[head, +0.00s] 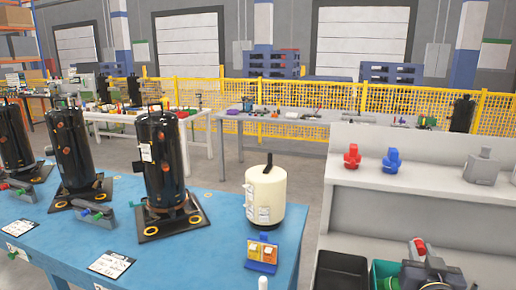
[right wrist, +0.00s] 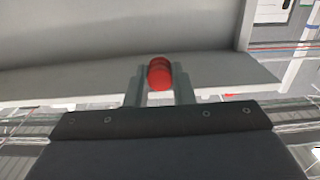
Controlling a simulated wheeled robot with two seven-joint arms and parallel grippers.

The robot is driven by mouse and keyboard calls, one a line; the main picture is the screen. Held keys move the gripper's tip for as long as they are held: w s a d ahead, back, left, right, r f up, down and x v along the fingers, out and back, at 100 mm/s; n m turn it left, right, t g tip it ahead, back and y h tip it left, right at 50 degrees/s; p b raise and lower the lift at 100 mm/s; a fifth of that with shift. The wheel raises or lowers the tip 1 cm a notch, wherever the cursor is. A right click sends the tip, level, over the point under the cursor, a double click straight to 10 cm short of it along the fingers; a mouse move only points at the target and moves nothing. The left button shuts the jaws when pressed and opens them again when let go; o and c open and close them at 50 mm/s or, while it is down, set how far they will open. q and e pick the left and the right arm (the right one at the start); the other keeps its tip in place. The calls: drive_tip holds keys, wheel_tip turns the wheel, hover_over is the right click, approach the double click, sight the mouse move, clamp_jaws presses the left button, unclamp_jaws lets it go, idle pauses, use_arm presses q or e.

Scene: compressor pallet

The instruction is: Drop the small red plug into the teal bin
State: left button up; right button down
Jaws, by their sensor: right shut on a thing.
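My right gripper (head: 421,252) is at the lower right of the head view, in front of the grey shelf unit. It is shut on a small red plug (head: 416,245). In the right wrist view the red plug (right wrist: 159,72) sits between the two grey fingertips (right wrist: 160,84). The teal bin (head: 376,270) stands at the bottom, just left of my right gripper, and is partly hidden by my arm. The plug is held up to the right of the bin's visible part. My left gripper is not in view.
A black bin (head: 341,272) stands left of the teal one. On the shelf unit (head: 430,195) stand a larger red fitting (head: 352,157), a blue fitting (head: 392,161) and a grey part (head: 482,167). A blue table (head: 215,236) holds black compressors (head: 163,160) and a cream tank (head: 265,192).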

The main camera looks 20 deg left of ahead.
wheel_tip(320, 180, down, 6)
drive_tip(key=b, duration=0.3)
drive_tip(key=shift+r+b, duration=0.15)
drive_tip(key=shift+b, duration=0.25)
drive_tip(key=c, duration=1.2)
unclamp_jaws()
drive_tip(key=shift+o, duration=0.2)
drive_tip(key=s, duration=0.7)
drive_tip(key=shift+s, duration=0.4)
drive_tip(key=shift+d, duration=0.1)
